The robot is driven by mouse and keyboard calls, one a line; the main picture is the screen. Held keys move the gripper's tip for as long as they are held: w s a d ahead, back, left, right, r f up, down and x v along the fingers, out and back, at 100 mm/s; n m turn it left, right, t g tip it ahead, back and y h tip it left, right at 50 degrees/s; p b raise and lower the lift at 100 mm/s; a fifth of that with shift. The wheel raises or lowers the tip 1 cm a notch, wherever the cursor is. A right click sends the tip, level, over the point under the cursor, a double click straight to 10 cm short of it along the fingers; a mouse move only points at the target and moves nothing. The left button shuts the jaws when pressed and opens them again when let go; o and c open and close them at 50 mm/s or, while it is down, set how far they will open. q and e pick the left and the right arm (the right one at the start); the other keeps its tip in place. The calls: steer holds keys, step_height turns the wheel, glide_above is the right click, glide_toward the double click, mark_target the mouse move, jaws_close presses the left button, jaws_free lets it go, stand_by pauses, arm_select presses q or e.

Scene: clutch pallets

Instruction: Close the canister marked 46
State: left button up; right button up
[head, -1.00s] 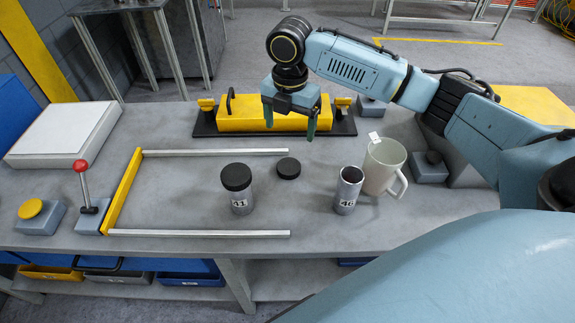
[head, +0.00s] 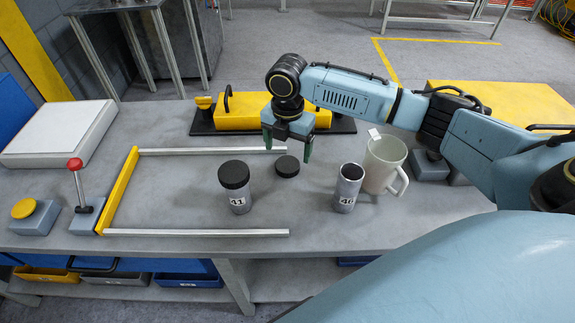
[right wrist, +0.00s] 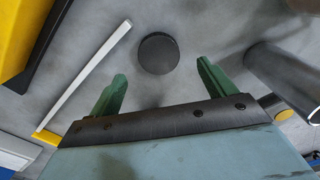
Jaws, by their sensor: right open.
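The canister marked 46 (head: 347,188) is a grey cylinder standing upright and open at the top, on the right of the bench. A loose black lid (head: 287,166) lies flat on the bench to its left; it also shows in the right wrist view (right wrist: 158,53). The canister marked 41 (head: 239,198) stands further left with a black lid on top. My right gripper (head: 287,154) points down above the bench around the loose lid. Its green fingers are apart with nothing between them, and the lid shows beyond the fingertips in the right wrist view. My left gripper is not in view.
A beige mug (head: 384,166) with a tag stands close beside canister 46. A yellow block (head: 238,112) on a black base lies behind. A yellow and silver frame (head: 197,233) and a red-knobbed lever (head: 76,180) are at left. The front middle bench is clear.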

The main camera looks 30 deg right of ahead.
mark_target(287, 165)
step_height(287, 165, down, 5)
steer(key=shift+f+b, duration=0.1)
steer(key=shift+b, duration=0.5)
steer(key=c, duration=1)
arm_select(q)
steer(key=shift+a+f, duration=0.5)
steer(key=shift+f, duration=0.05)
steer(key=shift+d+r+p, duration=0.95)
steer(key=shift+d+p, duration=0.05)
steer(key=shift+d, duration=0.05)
arm_select(e)
step_height(287, 165, up, 10)
